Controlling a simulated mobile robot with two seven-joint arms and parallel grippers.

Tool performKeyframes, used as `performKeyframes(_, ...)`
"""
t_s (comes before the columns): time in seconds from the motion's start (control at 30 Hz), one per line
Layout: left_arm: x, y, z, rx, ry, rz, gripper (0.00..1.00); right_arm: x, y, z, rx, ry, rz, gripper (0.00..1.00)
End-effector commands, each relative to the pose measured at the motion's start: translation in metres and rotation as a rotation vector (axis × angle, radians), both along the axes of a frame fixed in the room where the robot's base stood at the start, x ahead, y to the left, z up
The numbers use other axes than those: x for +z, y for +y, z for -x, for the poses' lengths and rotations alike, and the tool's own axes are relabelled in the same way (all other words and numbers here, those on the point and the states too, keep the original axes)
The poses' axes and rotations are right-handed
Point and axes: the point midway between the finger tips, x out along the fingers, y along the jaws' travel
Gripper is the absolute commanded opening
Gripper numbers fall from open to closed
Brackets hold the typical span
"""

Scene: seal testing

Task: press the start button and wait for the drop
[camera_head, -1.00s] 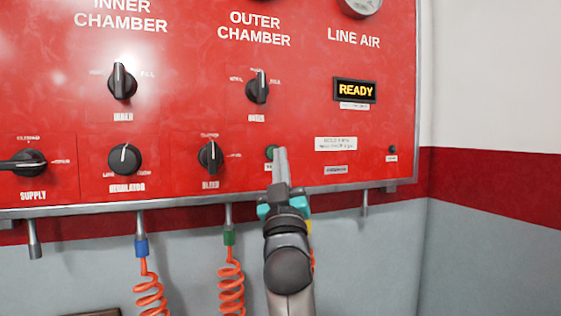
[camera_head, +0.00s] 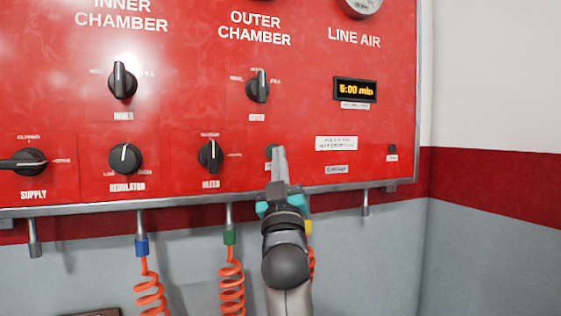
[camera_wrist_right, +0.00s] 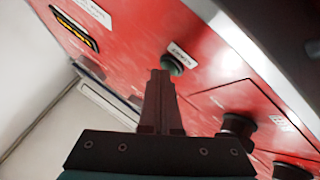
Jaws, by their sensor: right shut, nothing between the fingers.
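The start button is a small dark green button (camera_head: 271,151) low on the red panel (camera_head: 190,105), partly hidden by my right gripper in the head view. In the wrist view the button (camera_wrist_right: 172,64) sits right at the fingertips, beside a white label. My right gripper (camera_head: 279,152) is shut and empty, its tips at the button; whether they touch it I cannot tell for sure. The tips also show in the wrist view (camera_wrist_right: 160,74). The display (camera_head: 356,90) under LINE AIR reads about "5:00 min" in yellow. My left gripper is out of view.
Black knobs sit to the left: supply (camera_head: 28,161), regulator (camera_head: 125,158), bleed (camera_head: 210,155), with two more above. A small dark button (camera_head: 392,152) is at the panel's right. Orange coiled hoses (camera_head: 231,285) hang below the panel's metal edge. A grey wall is at right.

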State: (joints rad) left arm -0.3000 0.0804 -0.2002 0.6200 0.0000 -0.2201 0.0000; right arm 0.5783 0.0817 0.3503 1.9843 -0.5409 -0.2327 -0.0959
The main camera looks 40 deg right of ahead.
Motion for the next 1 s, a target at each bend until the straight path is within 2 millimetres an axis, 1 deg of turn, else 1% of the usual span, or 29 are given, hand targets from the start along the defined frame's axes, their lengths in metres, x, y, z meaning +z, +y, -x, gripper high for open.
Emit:
performKeyframes(0.33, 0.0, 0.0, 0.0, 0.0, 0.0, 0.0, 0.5, -0.001, 0.0, -0.001, 0.0, 0.003, -0.002, 0.0)
performKeyframes(0.6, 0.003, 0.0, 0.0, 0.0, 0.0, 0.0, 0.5, -0.001, 0.002, 0.007, 0.0, 0.002, -0.001, 0.0)
performKeyframes(0.83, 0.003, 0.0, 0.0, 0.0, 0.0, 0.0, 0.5, -0.001, 0.002, 0.008, 0.0, 0.001, -0.001, 0.0)
performKeyframes(1.0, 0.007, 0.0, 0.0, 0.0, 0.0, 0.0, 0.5, -0.001, 0.006, 0.018, 0.0, 0.002, -0.001, 0.0)
